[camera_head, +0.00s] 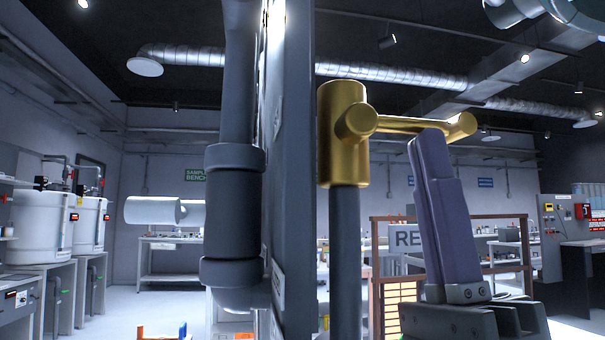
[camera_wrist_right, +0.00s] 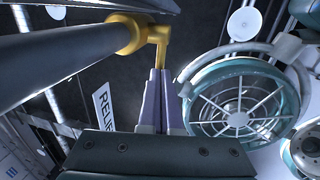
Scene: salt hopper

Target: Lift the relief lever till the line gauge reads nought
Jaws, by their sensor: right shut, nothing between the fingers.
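The relief lever (camera_head: 410,124) is a brass bar that reaches out to the right from a brass valve body (camera_head: 341,110) on top of a dark upright pipe. It looks close to level. My right gripper (camera_head: 429,136) points up from below, fingers shut and empty, with the tips at the lever's underside near its outer end. Whether they touch it I cannot tell for sure. In the right wrist view the lever (camera_wrist_right: 158,36) lies just beyond the fingertips (camera_wrist_right: 160,72). A sign (camera_wrist_right: 103,106) starting "RELIE" is partly visible. No line gauge can be made out. My left gripper is out of view.
A thick dark pipe (camera_head: 232,205) and a tall grey panel (camera_head: 292,150) stand left of the valve. A teal-rimmed spoked round guard (camera_wrist_right: 238,105) is on the right in the wrist view. White tanks (camera_head: 42,228) and benches stand farther back.

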